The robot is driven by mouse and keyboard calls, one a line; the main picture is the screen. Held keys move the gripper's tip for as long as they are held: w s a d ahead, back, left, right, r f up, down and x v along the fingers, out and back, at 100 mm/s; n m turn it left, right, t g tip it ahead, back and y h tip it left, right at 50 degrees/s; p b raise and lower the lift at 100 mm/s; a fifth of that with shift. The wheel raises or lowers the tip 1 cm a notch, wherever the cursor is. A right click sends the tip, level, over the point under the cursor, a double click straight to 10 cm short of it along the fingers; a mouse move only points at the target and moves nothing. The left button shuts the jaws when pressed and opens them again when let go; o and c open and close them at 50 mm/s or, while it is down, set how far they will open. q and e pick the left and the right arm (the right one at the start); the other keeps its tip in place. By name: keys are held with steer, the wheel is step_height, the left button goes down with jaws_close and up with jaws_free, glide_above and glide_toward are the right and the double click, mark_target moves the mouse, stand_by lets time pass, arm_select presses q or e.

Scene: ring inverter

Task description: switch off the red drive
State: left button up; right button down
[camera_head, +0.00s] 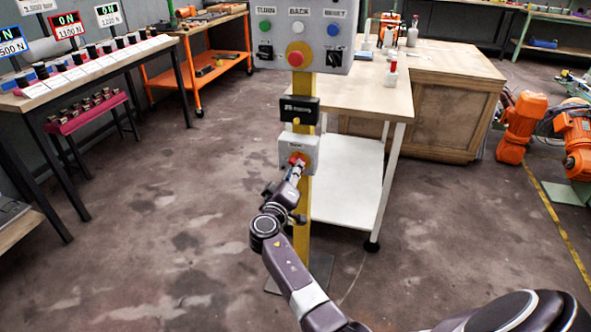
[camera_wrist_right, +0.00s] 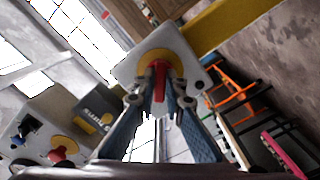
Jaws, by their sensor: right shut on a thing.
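A grey box (camera_head: 284,148) on the yellow post (camera_head: 304,215) carries a red switch handle (camera_head: 297,160) on a yellow round plate. In the right wrist view the red handle (camera_wrist_right: 159,88) stands in front of the yellow plate (camera_wrist_right: 176,62) on the grey box (camera_wrist_right: 195,72). My right gripper (camera_head: 294,172) reaches up to this switch. In the right wrist view its fingertips (camera_wrist_right: 160,84) close on the two sides of the red handle. The fingers partly hide the handle and plate. My left gripper is not in view.
A control panel (camera_head: 325,15) with a red stop button (camera_head: 296,55) is above the switch. A black unit (camera_head: 299,110) sits between them. A wooden-topped table (camera_head: 385,98) stands behind the post. At left, displays include a red-framed ON sign (camera_head: 67,24).

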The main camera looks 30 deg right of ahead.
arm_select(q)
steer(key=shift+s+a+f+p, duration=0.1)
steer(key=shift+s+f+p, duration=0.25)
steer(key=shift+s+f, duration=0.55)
arm_select(e)
steer(key=n, duration=0.8)
steer(key=shift+f, duration=0.1)
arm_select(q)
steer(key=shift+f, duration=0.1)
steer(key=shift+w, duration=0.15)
arm_select(e)
steer(key=c, duration=2)
jaws_free()
steer(key=shift+a, duration=0.15)
